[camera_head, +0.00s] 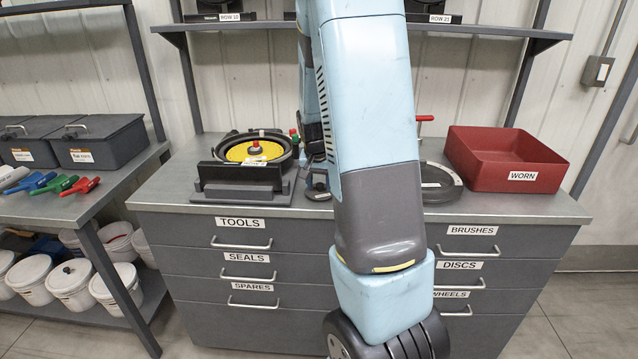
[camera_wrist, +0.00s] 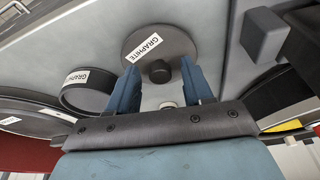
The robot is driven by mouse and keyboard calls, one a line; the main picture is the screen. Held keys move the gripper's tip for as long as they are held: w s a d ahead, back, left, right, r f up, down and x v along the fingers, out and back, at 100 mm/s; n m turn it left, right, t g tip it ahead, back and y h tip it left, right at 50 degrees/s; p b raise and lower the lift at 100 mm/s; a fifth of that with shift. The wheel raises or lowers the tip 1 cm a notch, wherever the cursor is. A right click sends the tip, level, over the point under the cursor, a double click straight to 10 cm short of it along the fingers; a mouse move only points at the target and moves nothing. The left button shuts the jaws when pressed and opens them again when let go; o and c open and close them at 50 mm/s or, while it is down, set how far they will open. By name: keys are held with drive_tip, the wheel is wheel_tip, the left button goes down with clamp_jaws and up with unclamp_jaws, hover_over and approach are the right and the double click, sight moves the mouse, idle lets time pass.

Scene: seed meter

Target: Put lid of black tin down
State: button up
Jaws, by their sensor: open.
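The lid of the black tin (camera_wrist: 140,42) is a round dark-grey disc with a small black knob and a GRAPHITE label. In the wrist view it lies flat on the bench, label and knob facing up. The black tin (camera_wrist: 72,98), also labelled GRAPHITE, stands beside it, uncovered. My gripper (camera_wrist: 159,68) is open, its blue fingers apart on either side of the knob. I cannot tell whether they touch it. In the head view my arm hides the tin and most of the gripper area.
The seed meter with a yellow disc (camera_head: 238,152) stands left on the bench. At right are a round black item (camera_head: 440,190) and a red WORN bin (camera_head: 508,192). A side bench (camera_head: 100,195) at left holds grey boxes and coloured-handled tools. The bench's front edge is clear.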

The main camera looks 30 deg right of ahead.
sight(317, 197)
drive_tip(key=v, duration=1.2)
drive_tip(key=s+a+r+n+t+y, duration=0.1)
drive_tip(key=s+a+r+n, duration=0.3)
drive_tip(key=s+a, duration=0.4)
drive_tip(key=s+a+r+n+t+y, duration=0.1)
drive_tip(key=s+a+r+n, duration=0.3)
drive_tip(key=s, duration=1.1)
drive_tip(key=a+r+t, duration=0.1)
drive_tip(key=a+r, duration=0.2)
drive_tip(key=a, duration=0.1)
drive_tip(key=shift+a, duration=0.25)
drive_tip(key=shift+r, duration=0.1)
